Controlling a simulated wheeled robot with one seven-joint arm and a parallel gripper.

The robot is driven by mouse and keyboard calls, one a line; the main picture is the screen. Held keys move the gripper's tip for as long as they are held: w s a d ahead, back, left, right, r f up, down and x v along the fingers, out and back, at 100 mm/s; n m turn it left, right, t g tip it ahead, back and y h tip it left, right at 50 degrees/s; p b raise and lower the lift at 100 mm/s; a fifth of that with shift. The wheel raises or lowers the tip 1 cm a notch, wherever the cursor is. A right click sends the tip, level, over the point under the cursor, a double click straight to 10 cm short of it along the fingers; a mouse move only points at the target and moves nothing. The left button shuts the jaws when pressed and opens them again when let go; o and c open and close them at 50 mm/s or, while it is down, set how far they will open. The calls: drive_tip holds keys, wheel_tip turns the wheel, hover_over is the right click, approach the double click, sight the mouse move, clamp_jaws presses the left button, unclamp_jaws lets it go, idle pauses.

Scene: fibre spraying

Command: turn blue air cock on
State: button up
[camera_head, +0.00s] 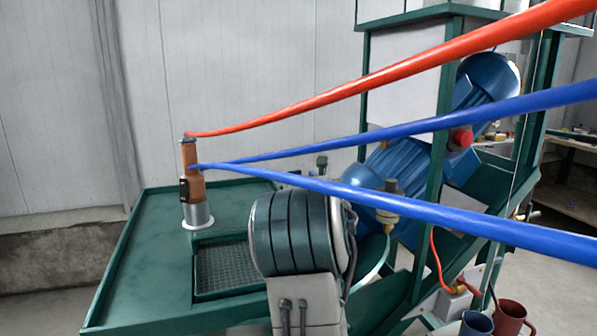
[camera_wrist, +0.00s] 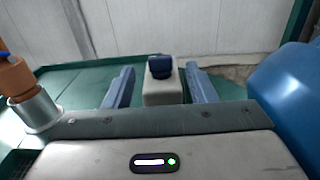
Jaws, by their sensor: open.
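In the wrist view, a dark blue knob, which looks like the blue air cock (camera_wrist: 160,66), sits on top of a pale block (camera_wrist: 163,90) at the far side of the green table. My gripper (camera_wrist: 160,72) is open, with one blue-grey finger to the left of the block and one to the right. The knob shows between the fingers. I see no contact, and how far the fingertips are from it in depth is unclear. In the head view, my wrist hides the gripper; a small dark fitting (camera_head: 321,162) behind it may be the cock.
The green table (camera_head: 150,245) carries an orange cylinder (camera_head: 192,160) on a metal base at left. A red hose (camera_head: 350,85) and two blue hoses (camera_head: 450,115) cross in front to the right. A blue motor (camera_head: 395,180) and green frame stand at right. Table left of the cylinder is clear.

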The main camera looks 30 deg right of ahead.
sight(297, 172)
drive_tip(key=shift+p+x, duration=0.35)
drive_tip(key=shift+x, duration=1.45)
drive_tip(key=c, duration=1)
